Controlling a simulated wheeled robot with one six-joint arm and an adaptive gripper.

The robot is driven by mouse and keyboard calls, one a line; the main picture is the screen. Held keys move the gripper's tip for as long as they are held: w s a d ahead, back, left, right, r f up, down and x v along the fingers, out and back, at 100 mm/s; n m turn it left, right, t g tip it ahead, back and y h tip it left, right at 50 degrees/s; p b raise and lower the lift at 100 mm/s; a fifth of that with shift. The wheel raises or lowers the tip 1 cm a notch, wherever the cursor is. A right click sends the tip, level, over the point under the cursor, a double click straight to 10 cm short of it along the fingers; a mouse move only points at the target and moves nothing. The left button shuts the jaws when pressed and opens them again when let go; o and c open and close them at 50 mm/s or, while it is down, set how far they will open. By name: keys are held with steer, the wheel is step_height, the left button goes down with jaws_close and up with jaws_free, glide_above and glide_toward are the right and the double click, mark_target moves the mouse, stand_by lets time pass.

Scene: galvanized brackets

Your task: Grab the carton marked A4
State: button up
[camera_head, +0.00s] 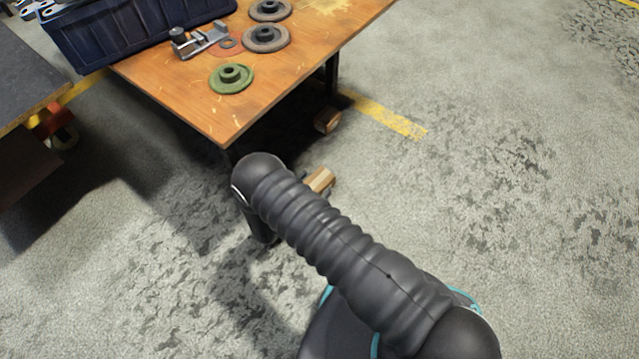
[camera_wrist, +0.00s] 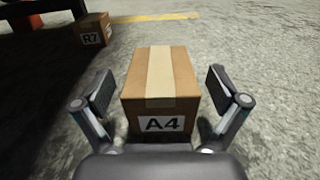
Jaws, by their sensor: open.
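The carton marked A4 (camera_wrist: 185,88) is a brown box with a pale tape strip over its top, standing on the concrete floor in the wrist view. Its A4 label faces me. My gripper (camera_wrist: 162,92) is open, with one finger on each side of the carton and a visible gap on both sides.
A second carton marked R7 (camera_wrist: 93,30) stands farther back at the left, and a carton (camera_head: 327,120) shows by the table leg. A wooden table (camera_head: 170,85) bears discs, a metal fixture and a dark blue bin (camera_head: 130,35). The floor to the right is clear.

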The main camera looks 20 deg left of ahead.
steer(key=shift+x, duration=1.25)
steer(key=c, duration=1.3)
